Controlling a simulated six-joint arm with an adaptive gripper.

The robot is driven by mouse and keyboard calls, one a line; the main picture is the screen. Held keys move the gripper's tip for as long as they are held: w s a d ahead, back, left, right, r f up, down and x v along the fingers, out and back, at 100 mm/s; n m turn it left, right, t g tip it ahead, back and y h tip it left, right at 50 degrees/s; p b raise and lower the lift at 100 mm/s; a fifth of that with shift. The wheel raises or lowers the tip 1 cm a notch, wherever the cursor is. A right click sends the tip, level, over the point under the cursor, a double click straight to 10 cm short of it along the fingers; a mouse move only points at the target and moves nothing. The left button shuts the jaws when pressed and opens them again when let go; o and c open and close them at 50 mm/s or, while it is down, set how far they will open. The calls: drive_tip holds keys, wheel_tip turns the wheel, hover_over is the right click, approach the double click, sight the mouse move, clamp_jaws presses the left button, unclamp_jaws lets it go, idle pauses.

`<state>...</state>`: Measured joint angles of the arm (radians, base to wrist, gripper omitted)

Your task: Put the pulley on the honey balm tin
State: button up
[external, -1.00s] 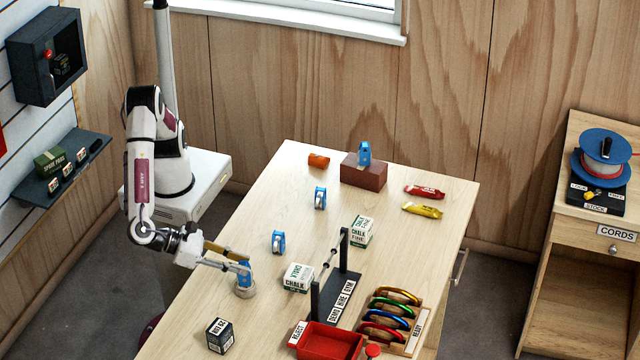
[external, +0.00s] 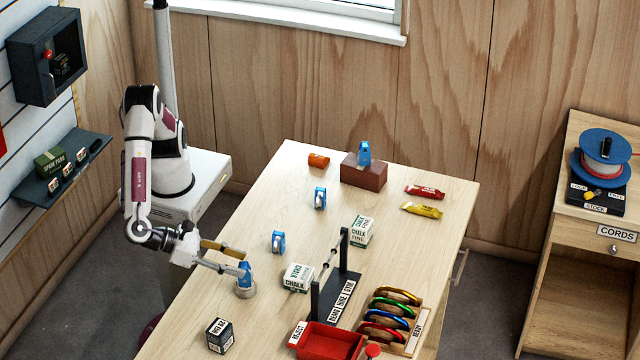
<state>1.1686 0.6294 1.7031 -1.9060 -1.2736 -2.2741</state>
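The fingers look open, and the pulley seems to rest on the tin by itself. Other blue pulleys stand on the table (external: 278,241), farther back (external: 320,198) and on a brown-red block (external: 364,153).
A dark box (external: 220,336) stands in front of the tin. Chalk boxes (external: 297,278), a black stand (external: 338,282), a red tray (external: 330,343) and a rack of coloured carabiners (external: 392,312) lie to the right. The back left of the table is mostly clear.

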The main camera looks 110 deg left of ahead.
drive_tip(key=v, duration=1.1)
drive_tip(key=shift+r, duration=0.1)
idle(0.5)
drive_tip(key=w+a+r+m+t+h, duration=0.25)
drive_tip(key=w+r+m+h, duration=0.45)
drive_tip(key=w+r, duration=0.6)
drive_tip(key=w+a+r+m+h, duration=0.35)
drive_tip(key=a+r+m, duration=0.55)
drive_tip(key=m, duration=0.6)
drive_tip(key=s+a+f+m+g+y, duration=0.1)
drive_tip(key=s+a+f+m+g, duration=0.2)
drive_tip(key=s+a+f+m, duration=0.3)
drive_tip(key=s+a+f+m+g+y, duration=0.2)
drive_tip(key=s+a+f+m, duration=0.4)
drive_tip(key=s+a, duration=0.6)
drive_tip(key=s+a+f+m+g+y, duration=0.2)
drive_tip(key=s+a+f+m+g, duration=0.2)
drive_tip(key=s+a, duration=0.6)
drive_tip(key=a+f+m, duration=0.2)
drive_tip(key=a, duration=0.2)
drive_tip(key=shift+f+m, duration=0.3)
drive_tip(key=shift+f, duration=0.1)
